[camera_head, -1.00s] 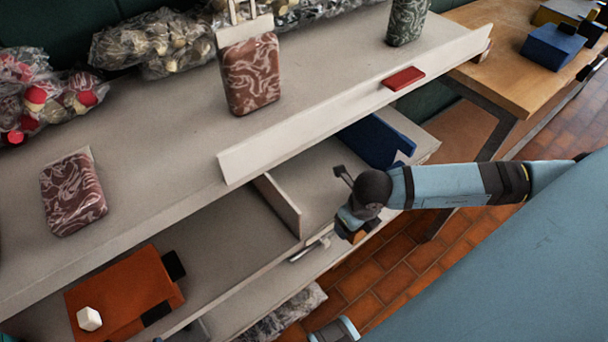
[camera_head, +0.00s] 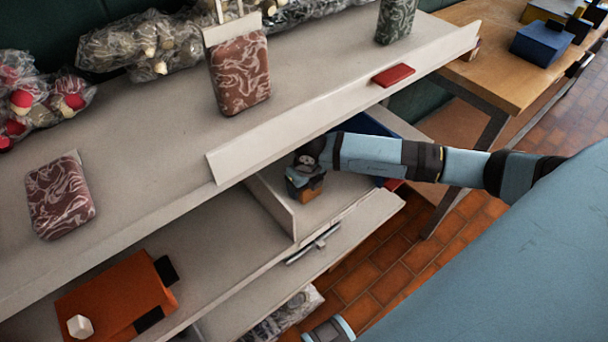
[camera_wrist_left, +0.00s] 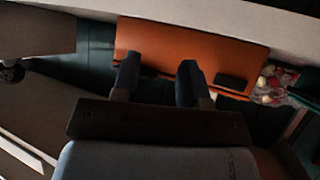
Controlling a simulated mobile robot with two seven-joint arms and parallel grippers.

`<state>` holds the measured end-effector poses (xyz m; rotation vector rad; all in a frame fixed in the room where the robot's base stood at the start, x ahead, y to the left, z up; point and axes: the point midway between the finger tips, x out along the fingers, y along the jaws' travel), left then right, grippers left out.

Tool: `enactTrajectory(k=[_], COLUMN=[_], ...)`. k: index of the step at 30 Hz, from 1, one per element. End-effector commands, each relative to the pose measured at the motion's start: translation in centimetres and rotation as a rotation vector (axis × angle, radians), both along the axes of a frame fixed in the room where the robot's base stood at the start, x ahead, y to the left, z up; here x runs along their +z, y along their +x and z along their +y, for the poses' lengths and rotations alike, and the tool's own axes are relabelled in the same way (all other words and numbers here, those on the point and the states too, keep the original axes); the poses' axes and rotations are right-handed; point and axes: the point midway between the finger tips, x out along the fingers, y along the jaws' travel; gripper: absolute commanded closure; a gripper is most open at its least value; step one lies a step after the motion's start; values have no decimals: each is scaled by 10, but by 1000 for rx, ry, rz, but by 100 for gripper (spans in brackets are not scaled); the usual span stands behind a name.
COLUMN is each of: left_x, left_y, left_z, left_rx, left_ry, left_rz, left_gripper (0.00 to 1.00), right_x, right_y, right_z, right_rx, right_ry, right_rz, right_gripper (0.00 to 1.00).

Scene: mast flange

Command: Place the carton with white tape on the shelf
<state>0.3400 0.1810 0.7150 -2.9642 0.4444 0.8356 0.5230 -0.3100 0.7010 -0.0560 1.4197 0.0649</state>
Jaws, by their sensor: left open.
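No carton with white tape shows for certain. A small brown, dark-topped block (camera_head: 306,190) shows at the end of the arm from the right, at the lower compartment; I cannot tell whether it is a carton or part of the gripper. My right gripper (camera_head: 304,172) is there, small and partly hidden under the shelf lip, its fingers unclear. The long pale upper shelf (camera_head: 150,140) runs across the head view. My left gripper (camera_wrist_left: 158,82) is open in the left wrist view, with an orange flat thing (camera_wrist_left: 190,48) beyond its fingers and nothing visibly between them.
The middle of the shelf is clear.

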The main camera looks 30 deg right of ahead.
Motion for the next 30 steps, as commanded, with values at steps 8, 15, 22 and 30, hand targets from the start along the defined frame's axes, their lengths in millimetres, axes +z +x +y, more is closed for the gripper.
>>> enactTrajectory(k=[8, 15, 22, 30], left_x=[4, 1, 0, 3], left_y=[1, 1, 0, 0], left_z=[-1, -1, -1, 0], left_rx=[-2, -2, -2, -3], left_ry=[-5, -5, -4, 0], left_rz=[-9, -7, -6, -2], left_gripper=[60, 60, 60, 60], right_x=[-11, -14, -14, 5], right_y=[0, 0, 0, -2], right_z=[0, 0, 0, 0], right_rx=[0, 0, 0, 1], right_ry=[0, 0, 0, 0], right_rz=[-1, 0, 0, -3], right_gripper=[63, 18, 7, 7])
